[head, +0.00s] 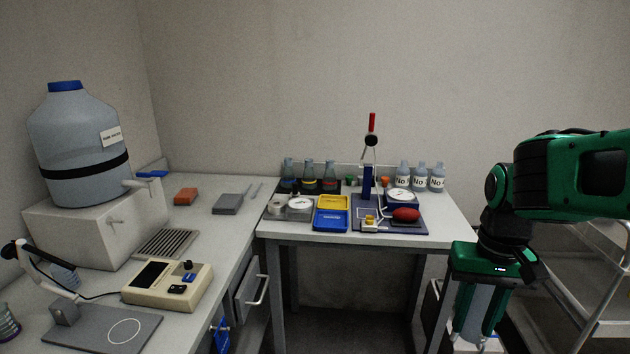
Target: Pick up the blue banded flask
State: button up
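Three dark-bottomed conical flasks stand in a row at the back left of the far bench in the head view. The leftmost flask (288,178) appears to have the blue band, though it is small and dim. The middle flask (309,180) has a yellowish band and the right flask (329,180) a reddish one. My gripper (476,335) hangs fingers down at the lower right, in front of the bench's right end, far from the flasks. Its fingers stand apart. A pale grey shape shows between them, and I cannot tell what it is.
Yellow (333,202) and blue (331,221) trays and round dishes (299,204) lie in front of the flasks. A stand (367,183) and labelled bottles (420,177) are to their right. A large water jug (78,145) stands left.

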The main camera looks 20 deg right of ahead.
aim_at(289, 176)
jog(key=z, duration=0.1)
jog(key=i, duration=1)
